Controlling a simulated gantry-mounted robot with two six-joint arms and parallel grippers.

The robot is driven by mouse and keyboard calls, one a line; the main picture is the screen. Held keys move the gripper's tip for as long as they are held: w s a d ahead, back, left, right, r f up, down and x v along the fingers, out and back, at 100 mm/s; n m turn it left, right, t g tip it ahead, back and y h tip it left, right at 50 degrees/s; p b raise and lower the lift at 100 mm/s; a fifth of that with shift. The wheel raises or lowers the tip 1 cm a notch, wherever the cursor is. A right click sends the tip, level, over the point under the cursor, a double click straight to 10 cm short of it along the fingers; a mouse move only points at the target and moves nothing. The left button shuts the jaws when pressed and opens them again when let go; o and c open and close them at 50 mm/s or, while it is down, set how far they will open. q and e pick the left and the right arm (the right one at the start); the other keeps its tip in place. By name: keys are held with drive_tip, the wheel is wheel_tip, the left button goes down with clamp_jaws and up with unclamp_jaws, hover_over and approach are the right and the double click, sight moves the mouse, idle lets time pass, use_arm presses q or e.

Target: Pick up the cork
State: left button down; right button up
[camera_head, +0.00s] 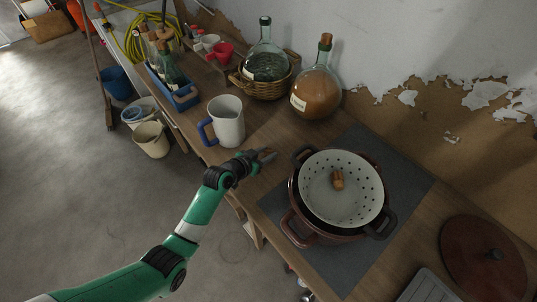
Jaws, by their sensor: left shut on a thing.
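Brown cork (338,180) lies inside the white perforated colander (318,205), apart from my gripper; I cannot tell whether it is one piece or two. Another cork (326,41) sits in the neck of the amber-filled demijohn (315,95). My left gripper (267,156) is over the wooden bench, left of the colander and just below the white jug. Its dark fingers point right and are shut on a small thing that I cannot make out. My right gripper is not in view.
The colander rests on a brown pot (312,238) on a dark mat (407,178). The white jug (229,122) with a blue handle stands close above the gripper. A green demijohn (265,45) in a basket (266,90) and a blue bottle crate (186,101) stand farther back.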

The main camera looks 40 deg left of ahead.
sight(266, 154)
use_arm(q)
wheel_tip(266, 154, up, 9)
drive_tip(key=p, duration=0.3)
drive_tip(key=shift+r+p, duration=0.35)
drive_tip(key=shift+r, duration=0.15)
